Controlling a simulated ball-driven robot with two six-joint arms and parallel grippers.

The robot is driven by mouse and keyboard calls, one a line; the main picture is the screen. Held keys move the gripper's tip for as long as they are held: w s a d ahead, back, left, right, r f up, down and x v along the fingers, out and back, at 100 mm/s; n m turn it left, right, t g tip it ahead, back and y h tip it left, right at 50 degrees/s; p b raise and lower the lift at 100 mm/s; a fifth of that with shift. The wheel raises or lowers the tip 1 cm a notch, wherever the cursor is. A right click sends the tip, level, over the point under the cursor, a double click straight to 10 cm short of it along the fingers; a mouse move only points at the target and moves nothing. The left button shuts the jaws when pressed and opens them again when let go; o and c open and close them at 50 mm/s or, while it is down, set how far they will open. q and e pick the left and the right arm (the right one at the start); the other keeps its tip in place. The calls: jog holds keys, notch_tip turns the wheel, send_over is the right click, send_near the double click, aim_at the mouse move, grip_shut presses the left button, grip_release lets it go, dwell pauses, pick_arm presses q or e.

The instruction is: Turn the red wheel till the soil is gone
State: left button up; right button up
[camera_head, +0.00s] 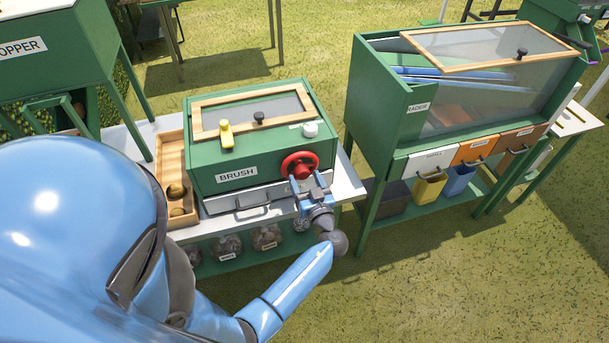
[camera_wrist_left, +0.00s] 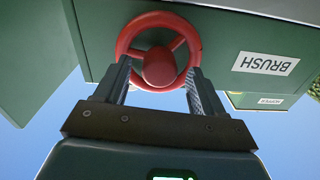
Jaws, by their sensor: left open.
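The red wheel (camera_head: 300,165) is on the front of the green BRUSH machine (camera_head: 204,167), near its right end. In the left wrist view the red wheel (camera_wrist_left: 133,36) has a round red hub at its middle. My left gripper (camera_head: 311,183) is at the wheel's front; in the wrist view its open fingers (camera_wrist_left: 160,78) stand on either side of the hub, by the lower rim. I cannot tell whether they touch the rim. No soil can be made out through the dim window (camera_head: 262,111) in the lid. My right gripper is not in view.
A wooden tray (camera_head: 166,150) with brown round things stands left of the machine on the grey bench. A metal drawer with a handle is below the wheel's machine. The green GRADER machine (camera_head: 376,90) with bins stands to the right, across a grass gap.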

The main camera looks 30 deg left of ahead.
pick_arm(q)
jog(key=shift+w+a, duration=0.4)
jog(key=shift+a, duration=0.05)
jog(key=c, duration=1.1)
jog(key=shift+o, duration=0.2)
